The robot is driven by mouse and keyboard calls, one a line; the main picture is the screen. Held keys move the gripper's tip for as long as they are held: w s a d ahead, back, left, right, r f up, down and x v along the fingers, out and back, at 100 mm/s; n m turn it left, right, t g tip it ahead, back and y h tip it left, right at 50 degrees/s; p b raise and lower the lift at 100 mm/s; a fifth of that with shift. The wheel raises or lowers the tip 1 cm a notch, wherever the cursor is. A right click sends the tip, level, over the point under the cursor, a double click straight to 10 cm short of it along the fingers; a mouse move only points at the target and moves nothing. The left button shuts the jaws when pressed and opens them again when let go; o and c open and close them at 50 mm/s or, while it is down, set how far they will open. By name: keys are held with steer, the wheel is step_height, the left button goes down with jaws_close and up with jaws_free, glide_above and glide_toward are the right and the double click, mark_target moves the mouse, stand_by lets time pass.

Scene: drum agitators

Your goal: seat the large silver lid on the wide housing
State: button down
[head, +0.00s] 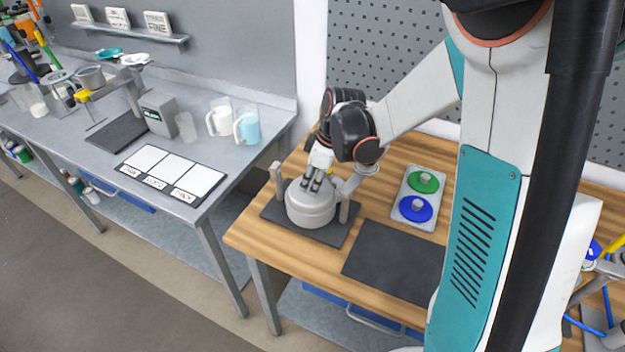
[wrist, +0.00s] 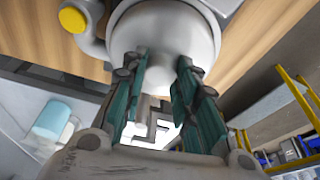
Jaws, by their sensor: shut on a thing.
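The large silver lid (head: 309,195) is a rounded grey-silver dome on top of the wide housing (head: 311,216), a squat silver drum between two upright posts. From here I cannot tell whether the lid is fully down or slightly raised. My gripper (head: 317,184) points down at the lid's top centre, shut on the lid. In the wrist view, the two teal-padded fingers (wrist: 161,65) meet the pale dome of the lid (wrist: 165,28) near its middle. The grasped part is hidden between the fingertips.
The housing stands on a dark mat (head: 276,212) on the wooden bench. A grey tray (head: 405,207) holds a green lid (head: 425,181) and a blue lid (head: 416,208) to the right. A dark mat (head: 393,262) in front is empty. A post with a yellow cap (wrist: 73,19) stands close beside the lid.

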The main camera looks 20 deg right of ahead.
steer(key=shift+f, duration=0.15)
stand_by(0.4)
steer(key=c, duration=1.2)
jaws_free()
steer(key=v, duration=1.2)
steer(key=s+a+m+t+b, duration=0.1)
steer(key=s+m, duration=0.2)
steer(key=s, duration=0.3)
steer(key=s+a+m+t+h+b, duration=0.1)
steer(key=s+m+t+b, duration=0.1)
steer(key=s+m, duration=0.2)
steer(key=s+m+t+h+b, duration=0.1)
steer(key=s+m+t, duration=0.1)
steer(key=s, duration=0.6)
steer(key=shift+s+a+f+m+b, duration=0.1)
steer(key=shift+a+f+m+b, duration=0.3)
steer(key=shift+m, duration=0.4)
